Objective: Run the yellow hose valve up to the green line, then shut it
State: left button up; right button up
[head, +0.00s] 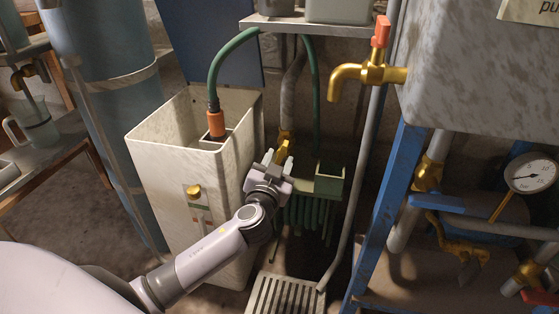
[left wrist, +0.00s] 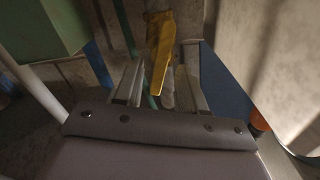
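The yellow hose valve (head: 287,143) is on a pipe behind my left gripper, right of the cream tank (head: 165,165). In the left wrist view, its yellow lever (left wrist: 160,66) points toward my left gripper (left wrist: 163,88). Its end shows between the two spread fingers, with gaps at the sides; I cannot tell whether they touch it. In the head view my left gripper (head: 276,160) partly hides the valve. My right gripper is not in view.
A green hose (head: 222,62) with an orange end (head: 215,124) goes into the tank. A green box (head: 329,182) is close right of my gripper. A brass tap (head: 365,73) with red handle, a blue frame (head: 385,215) and a gauge (head: 530,173) are further right.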

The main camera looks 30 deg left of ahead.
pick_arm(q)
jog(key=shift+w+a, duration=0.15)
jog(key=shift+w, duration=0.6)
grip_shut()
